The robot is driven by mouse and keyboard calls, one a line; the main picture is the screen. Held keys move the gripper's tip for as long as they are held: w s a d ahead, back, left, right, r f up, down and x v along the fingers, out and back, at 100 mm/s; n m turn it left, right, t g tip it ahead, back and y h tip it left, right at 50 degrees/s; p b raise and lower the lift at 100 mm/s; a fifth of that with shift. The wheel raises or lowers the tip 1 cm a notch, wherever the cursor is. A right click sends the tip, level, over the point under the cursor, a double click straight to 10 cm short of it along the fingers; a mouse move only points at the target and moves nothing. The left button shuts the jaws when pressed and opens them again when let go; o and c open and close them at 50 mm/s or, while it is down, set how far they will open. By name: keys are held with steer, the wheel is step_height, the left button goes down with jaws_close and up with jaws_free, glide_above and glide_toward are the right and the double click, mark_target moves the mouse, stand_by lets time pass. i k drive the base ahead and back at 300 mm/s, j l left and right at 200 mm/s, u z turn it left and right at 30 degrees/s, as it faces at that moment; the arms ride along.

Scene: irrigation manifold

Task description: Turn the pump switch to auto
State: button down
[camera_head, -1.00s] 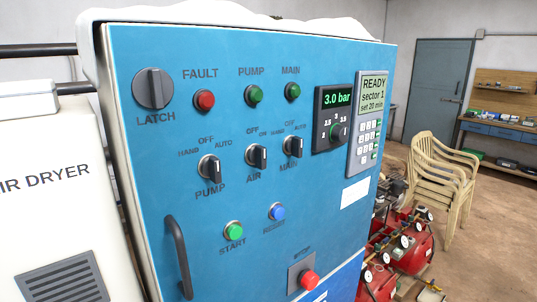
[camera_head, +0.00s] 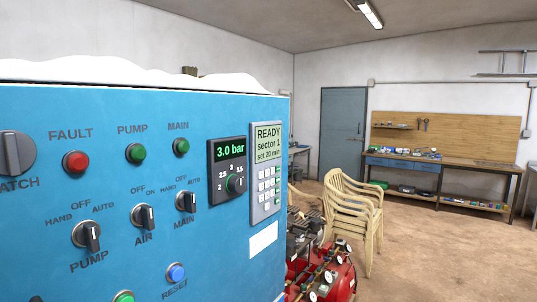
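The pump switch (camera_head: 87,235) is a dark rotary knob with a light face, at the lower left of the blue control panel (camera_head: 110,190). HAND, OFF and AUTO are printed around its top, and PUMP below it. Its exact pointing is hard to tell; the knob looks near upright, slightly tilted. The air switch (camera_head: 143,216) and the main switch (camera_head: 186,201) are similar knobs to its right. The green pump lamp (camera_head: 135,153) is above. My gripper is not in view.
The panel also holds a red fault lamp (camera_head: 76,162), a latch knob (camera_head: 12,153), a pressure dial (camera_head: 236,184) reading 3.0 bar, and a keypad display (camera_head: 266,170) reading READY. Stacked chairs (camera_head: 352,215) and a red compressor (camera_head: 325,275) stand right of the cabinet. Floor at right is clear.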

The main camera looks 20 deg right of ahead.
mark_target(88, 234)
steer(key=l+u, duration=0.2)
steer(key=l, duration=0.5)
steer(key=u, duration=1.3)
